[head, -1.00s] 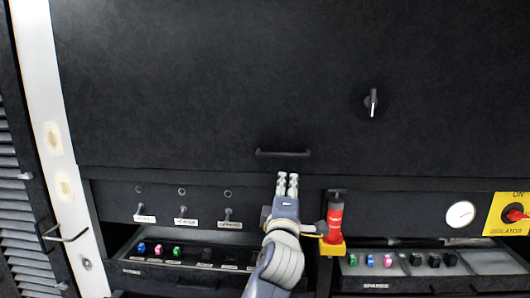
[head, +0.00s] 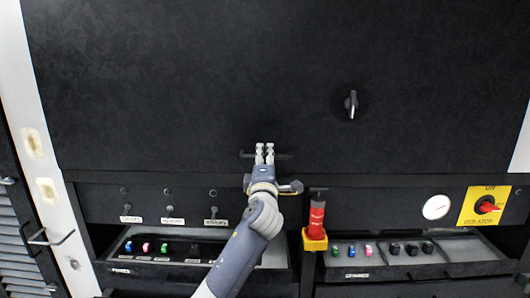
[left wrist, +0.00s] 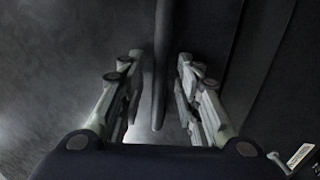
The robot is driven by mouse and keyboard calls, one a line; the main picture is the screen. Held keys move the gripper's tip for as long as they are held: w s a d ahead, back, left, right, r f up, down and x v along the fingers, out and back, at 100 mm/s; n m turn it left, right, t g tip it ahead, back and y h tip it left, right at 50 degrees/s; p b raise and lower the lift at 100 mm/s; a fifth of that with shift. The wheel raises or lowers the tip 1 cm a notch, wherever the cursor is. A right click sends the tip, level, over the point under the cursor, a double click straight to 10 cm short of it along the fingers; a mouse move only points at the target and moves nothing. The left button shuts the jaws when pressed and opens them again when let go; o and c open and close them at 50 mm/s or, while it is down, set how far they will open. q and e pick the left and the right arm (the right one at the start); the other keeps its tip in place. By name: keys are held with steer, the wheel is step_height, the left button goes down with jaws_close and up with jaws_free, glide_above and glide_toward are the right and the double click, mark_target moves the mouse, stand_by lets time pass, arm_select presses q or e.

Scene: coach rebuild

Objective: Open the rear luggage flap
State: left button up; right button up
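The rear luggage flap (head: 200,80) is a large black panel, and it looks closed. A dark bar handle (head: 282,156) runs along its lower edge, and a silver turn latch (head: 351,104) sits higher up on the right. My left gripper (head: 264,150) is at the handle in the head view, covering its middle. In the left wrist view the handle bar (left wrist: 161,70) stands between the two fingers (left wrist: 155,95), with a gap on each side. The gripper is open around or just in front of the bar; contact does not show. My right gripper is out of view.
Below the flap are small labelled switches (head: 170,209), an open fuse tray (head: 160,250) and a spares tray (head: 400,257). A red and yellow device (head: 316,220) stands right of my forearm. A gauge (head: 436,207) and red isolator switch (head: 486,205) are further right.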

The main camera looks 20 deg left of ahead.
arm_select(q)
steer(key=shift+w+a, duration=0.1)
steer(key=shift+w, duration=0.2)
jaws_close()
